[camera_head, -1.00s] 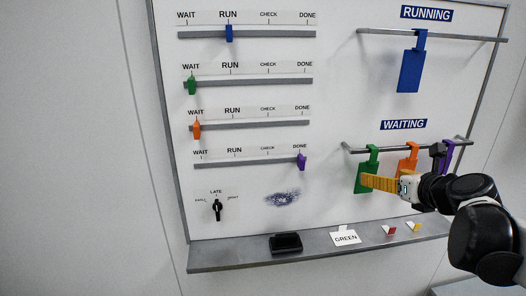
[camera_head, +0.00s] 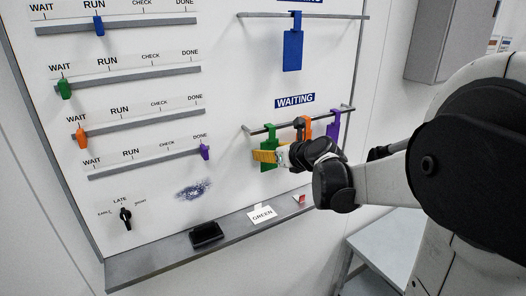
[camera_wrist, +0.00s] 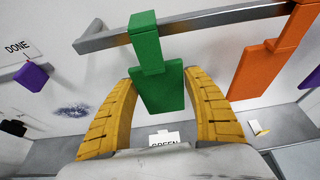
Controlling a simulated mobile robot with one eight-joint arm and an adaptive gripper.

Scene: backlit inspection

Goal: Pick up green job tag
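The green job tag (camera_head: 270,142) hangs by its hook on the lower rail (camera_head: 253,131) under the WAITING label. In the wrist view the green tag (camera_wrist: 158,80) hangs upright, its hook over the grey rail (camera_wrist: 100,40). My gripper (camera_head: 262,156) is at the lower part of the tag. In the wrist view the two yellow fingers of my gripper (camera_wrist: 160,84) stand open, one on each side of the tag's plate. The fingertips are very close to its side edges; contact is not clear.
An orange tag (camera_wrist: 262,65) hangs just right of the green one, with a purple tag (camera_head: 334,124) beyond. A blue tag (camera_head: 293,50) hangs on the upper rail. Below is a grey ledge (camera_head: 150,264) with a black eraser-like block (camera_head: 207,234) and a GREEN card (camera_head: 262,215).

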